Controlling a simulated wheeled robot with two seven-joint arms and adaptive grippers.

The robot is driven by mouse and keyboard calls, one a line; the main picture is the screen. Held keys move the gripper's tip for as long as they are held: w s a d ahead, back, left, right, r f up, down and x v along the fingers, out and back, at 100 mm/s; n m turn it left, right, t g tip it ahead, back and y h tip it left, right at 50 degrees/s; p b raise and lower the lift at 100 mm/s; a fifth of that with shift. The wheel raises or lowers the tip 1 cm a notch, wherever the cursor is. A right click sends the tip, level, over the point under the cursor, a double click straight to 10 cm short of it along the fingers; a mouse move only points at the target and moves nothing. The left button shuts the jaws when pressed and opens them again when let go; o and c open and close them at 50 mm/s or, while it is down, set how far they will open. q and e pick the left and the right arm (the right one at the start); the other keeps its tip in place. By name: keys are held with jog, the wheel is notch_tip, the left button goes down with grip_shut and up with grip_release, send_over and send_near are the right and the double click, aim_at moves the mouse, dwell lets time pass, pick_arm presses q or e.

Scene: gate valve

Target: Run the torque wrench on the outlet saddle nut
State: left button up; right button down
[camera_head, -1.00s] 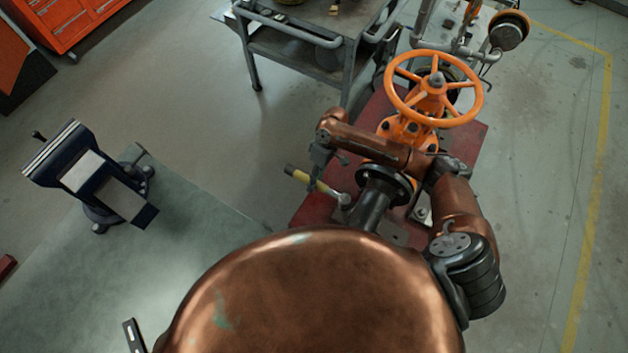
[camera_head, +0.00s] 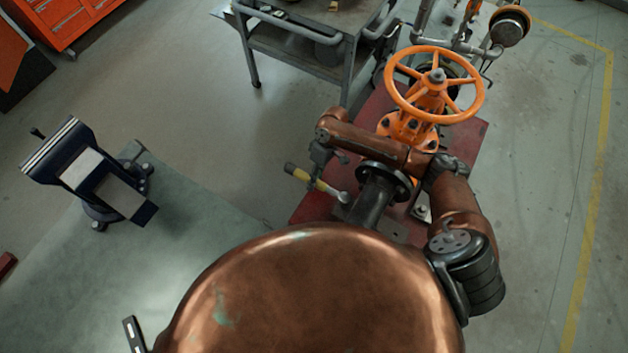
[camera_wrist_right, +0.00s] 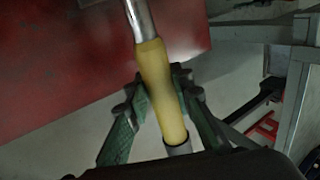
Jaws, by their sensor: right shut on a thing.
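The torque wrench (camera_head: 324,187) has a yellow grip and a metal head, which lies by the black outlet pipe (camera_head: 371,204) of the gate valve. My right gripper (camera_head: 317,178) is shut on the yellow grip. In the right wrist view the torque wrench (camera_wrist_right: 163,88) runs between the two green fingers of the gripper (camera_wrist_right: 158,98), its steel shaft pointing up over the red base. The orange gate valve (camera_head: 433,97) with its handwheel stands behind my right arm. The saddle nut under the wrench head cannot be made out. My left gripper is not in view.
The red base plate (camera_head: 310,207) carries the valve. A grey workbench (camera_head: 190,240) with a dark vise (camera_head: 95,175) is at left. A metal cart (camera_head: 300,45) stands behind, and a pipe with a gauge (camera_head: 508,27) at back right. Open floor lies between bench and cart.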

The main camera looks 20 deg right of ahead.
jog(key=shift+a+f, duration=0.1)
jog(key=shift+f, duration=1.4)
dwell(0.8)
jog(key=shift+f, duration=0.1)
dwell(0.4)
jog(key=shift+p, duration=0.6)
jog(key=shift+w+r, duration=0.1)
jog(key=shift+r, duration=0.2)
jog(key=shift+r+p, duration=2.55)
jog(key=shift+p, duration=0.15)
